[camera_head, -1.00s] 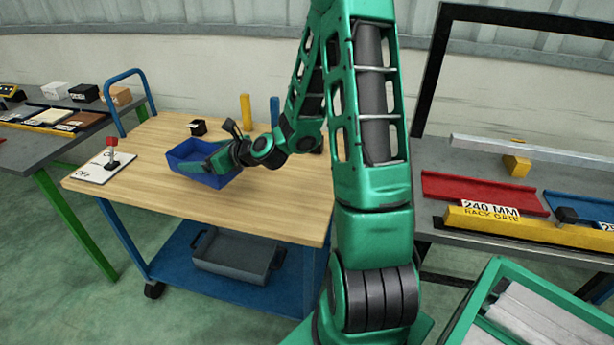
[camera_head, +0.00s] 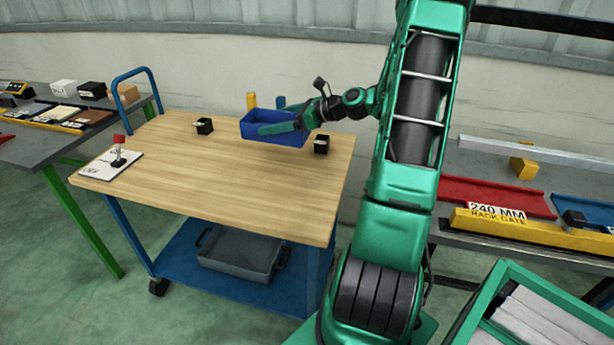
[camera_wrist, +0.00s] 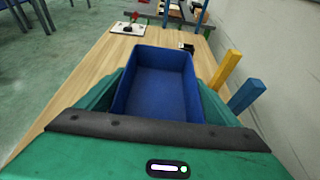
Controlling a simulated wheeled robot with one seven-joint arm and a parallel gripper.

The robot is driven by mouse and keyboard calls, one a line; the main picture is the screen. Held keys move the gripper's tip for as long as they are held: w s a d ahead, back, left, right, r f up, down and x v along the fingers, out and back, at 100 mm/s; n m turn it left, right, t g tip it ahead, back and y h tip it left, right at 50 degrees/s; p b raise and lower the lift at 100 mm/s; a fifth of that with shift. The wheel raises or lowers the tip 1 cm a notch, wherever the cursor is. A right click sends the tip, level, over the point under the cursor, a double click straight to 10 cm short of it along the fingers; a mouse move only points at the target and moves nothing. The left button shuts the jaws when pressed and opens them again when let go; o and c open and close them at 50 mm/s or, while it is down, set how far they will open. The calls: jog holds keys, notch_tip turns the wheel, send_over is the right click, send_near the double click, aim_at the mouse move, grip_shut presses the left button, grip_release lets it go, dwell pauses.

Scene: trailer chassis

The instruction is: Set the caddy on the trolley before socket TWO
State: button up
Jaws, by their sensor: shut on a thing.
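The caddy (camera_head: 275,130) is a blue open-topped box, empty inside as the wrist view shows (camera_wrist: 158,88). My gripper (camera_head: 290,127) is shut on the caddy and holds it over the back part of the wooden trolley top (camera_head: 210,183). Whether the caddy touches the top is hard to tell. A small black socket block (camera_head: 204,126) stands left of the caddy, and another black block (camera_head: 321,144) stands to its right. No socket number is readable. A yellow post (camera_head: 251,101) and a blue post (camera_head: 281,102) stand behind the caddy; both show in the wrist view.
A white plate with a red-topped switch (camera_head: 119,150) lies at the trolley's left end. A grey bin (camera_head: 240,253) sits on the blue lower shelf. A bench with a red tray (camera_head: 495,194) stands right. The front and middle of the trolley top are clear.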

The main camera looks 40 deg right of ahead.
jog(key=s+d+f, duration=0.1)
jog(key=s+f, duration=0.1)
jog(key=s, duration=0.1)
jog(key=s+d+f, duration=0.2)
jog(key=s, duration=0.2)
jog(key=s+d+f, duration=0.1)
jog(key=s+f, duration=0.1)
jog(key=s, duration=0.2)
jog(key=shift+s+d+f, duration=0.2)
jog(key=shift+f, duration=2.2)
jog(key=o, duration=1.1)
jog(key=shift+f, duration=0.1)
